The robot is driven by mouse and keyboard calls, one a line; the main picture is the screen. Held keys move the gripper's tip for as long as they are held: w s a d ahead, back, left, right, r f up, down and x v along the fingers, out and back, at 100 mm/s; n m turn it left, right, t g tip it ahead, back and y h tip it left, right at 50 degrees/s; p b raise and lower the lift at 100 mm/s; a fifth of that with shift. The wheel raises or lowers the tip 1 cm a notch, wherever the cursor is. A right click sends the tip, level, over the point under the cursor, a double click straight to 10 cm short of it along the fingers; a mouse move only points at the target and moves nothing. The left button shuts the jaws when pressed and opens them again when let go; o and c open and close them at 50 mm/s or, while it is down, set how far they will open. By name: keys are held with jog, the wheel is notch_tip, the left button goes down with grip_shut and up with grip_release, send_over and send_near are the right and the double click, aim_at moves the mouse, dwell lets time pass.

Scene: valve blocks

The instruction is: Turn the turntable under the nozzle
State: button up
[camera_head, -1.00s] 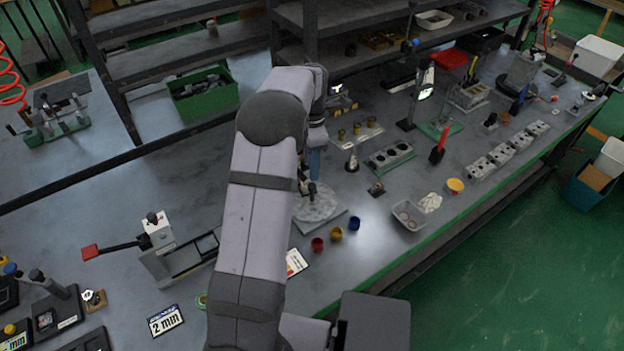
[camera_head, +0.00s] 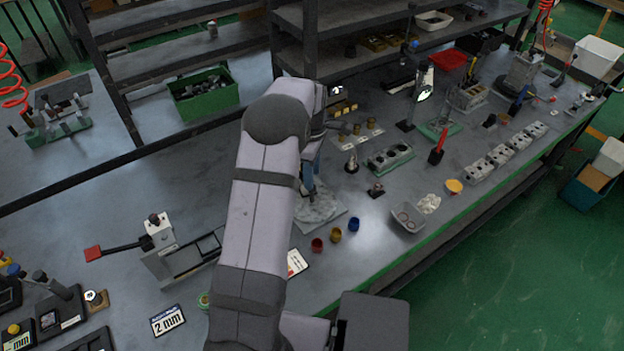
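The turntable (camera_head: 318,208) is a round grey disc on a light square base, on the bench just right of my arm. My arm hides its left part. My gripper (camera_head: 308,190) points down at the disc's upper left side, partly behind my arm. Its fingers are too small and covered to show whether they are open or shut, or whether they touch the disc. I cannot make out the nozzle clearly.
Red (camera_head: 317,245), yellow (camera_head: 336,235) and blue (camera_head: 354,224) cups stand in front of the turntable. A clear tray (camera_head: 408,217) is to the right. A small dark-based part (camera_head: 351,162) stands behind. A red-handled lever fixture (camera_head: 160,235) is at left.

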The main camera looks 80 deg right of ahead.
aim_at(312, 195)
jog(key=shift+f+p, duration=0.55)
jog(key=shift+f, duration=1.3)
grip_shut()
